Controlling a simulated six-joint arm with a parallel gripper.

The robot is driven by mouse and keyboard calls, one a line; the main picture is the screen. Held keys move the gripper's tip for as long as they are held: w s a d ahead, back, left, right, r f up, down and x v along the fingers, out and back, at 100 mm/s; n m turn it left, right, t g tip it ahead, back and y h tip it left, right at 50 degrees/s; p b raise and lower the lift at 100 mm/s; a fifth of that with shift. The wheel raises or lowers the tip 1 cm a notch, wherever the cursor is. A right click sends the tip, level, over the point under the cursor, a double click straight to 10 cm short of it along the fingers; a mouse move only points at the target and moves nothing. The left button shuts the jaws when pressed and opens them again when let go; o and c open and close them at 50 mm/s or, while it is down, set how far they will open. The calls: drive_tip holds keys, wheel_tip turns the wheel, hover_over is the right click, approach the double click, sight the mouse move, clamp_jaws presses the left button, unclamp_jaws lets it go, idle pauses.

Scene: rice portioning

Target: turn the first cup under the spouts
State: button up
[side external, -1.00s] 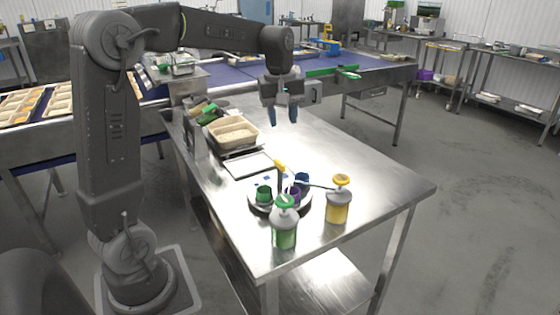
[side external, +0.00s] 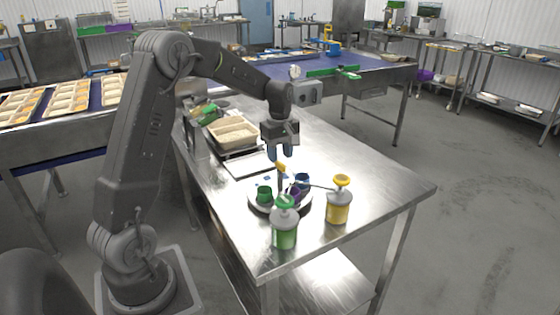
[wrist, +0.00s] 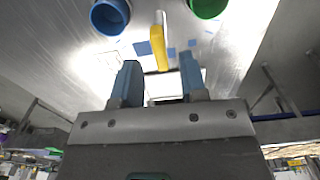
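A round turntable (side external: 252,202) sits near the table's front. It carries a green cup (side external: 264,192), a blue cup (side external: 303,179) and a purple cup (side external: 294,190), partly hidden. A yellow-topped handle (side external: 280,166) rises at its middle. My gripper (side external: 280,152) points down just above this handle, fingers apart and empty. In the wrist view the yellow handle (wrist: 160,45) lies ahead of the gap between my blue fingertips (wrist: 160,78), with the blue cup (wrist: 109,15) and green cup (wrist: 206,5) on either side. A green dispenser (side external: 285,232) and a yellow dispenser (side external: 338,207) stand close by, their thin spouts reaching toward the turntable.
A beige tub (side external: 234,133) stands behind on the table (side external: 375,180), with a flat plate (side external: 247,165) in front of it. Green-handled items (side external: 203,112) lie farther back. The table's right side is clear. A conveyor (side external: 245,75) runs behind.

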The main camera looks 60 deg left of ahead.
sight(280, 178)
drive_tip(key=shift+f, duration=1.4)
drive_tip(key=shift+c, duration=0.2)
clamp_jaws()
